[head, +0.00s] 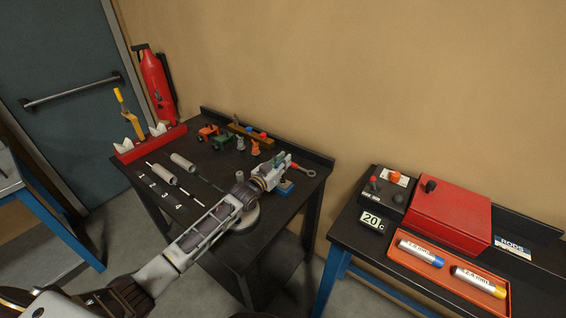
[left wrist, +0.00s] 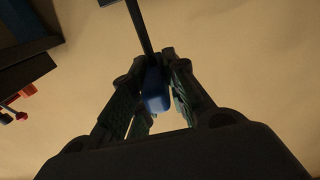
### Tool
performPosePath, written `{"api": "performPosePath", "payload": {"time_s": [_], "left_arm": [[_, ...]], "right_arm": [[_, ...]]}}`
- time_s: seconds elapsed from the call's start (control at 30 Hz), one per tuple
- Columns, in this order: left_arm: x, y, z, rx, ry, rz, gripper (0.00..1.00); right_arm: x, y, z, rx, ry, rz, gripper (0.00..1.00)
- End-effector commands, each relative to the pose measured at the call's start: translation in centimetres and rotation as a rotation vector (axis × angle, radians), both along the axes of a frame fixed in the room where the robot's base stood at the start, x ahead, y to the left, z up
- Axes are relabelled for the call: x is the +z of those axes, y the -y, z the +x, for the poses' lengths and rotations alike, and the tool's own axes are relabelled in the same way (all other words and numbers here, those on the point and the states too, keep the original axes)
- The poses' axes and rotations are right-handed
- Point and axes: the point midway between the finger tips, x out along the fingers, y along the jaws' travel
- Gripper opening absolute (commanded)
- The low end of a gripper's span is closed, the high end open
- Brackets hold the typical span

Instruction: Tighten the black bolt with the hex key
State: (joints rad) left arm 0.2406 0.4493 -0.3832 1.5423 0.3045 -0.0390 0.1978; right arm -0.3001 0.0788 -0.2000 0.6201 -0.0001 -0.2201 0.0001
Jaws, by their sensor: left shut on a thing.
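My left gripper (head: 281,162) is over the far right part of the dark table. In the left wrist view its two fingers (left wrist: 153,75) are closed around a blue handle (left wrist: 155,100) with a straight dark shaft (left wrist: 139,28), which looks like the hex key. The shaft runs away from the fingers toward the top edge, near a small blue piece (left wrist: 108,2). In the head view a blue block (head: 286,187) lies on the table just below the gripper. I cannot make out the black bolt. My right gripper is not in view.
A red-handled ring tool (head: 304,169) lies right of the gripper. A second table at right holds a red box (head: 450,212) and an orange tray (head: 399,261).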

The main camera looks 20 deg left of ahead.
Motion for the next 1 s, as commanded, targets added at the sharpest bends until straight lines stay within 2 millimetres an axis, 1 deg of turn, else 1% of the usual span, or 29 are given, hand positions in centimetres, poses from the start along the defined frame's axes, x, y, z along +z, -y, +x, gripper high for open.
{"api": "performPosePath", "payload": {"time_s": [0.27, 0.77, 1.0], "left_arm": [[0.0, 0.1, 0.0, -0.013, 0.001, 0.004, 0.0], [0.0, -0.1, 0.0, -0.095, 0.003, 0.004, 0.0], [0.2, 0.3, 0.1, -0.145, 0.007, 0.003, 0.0]], "right_arm": [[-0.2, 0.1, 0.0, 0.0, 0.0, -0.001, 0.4], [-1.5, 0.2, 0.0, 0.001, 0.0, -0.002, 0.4], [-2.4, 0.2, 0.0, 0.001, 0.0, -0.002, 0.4]]}}
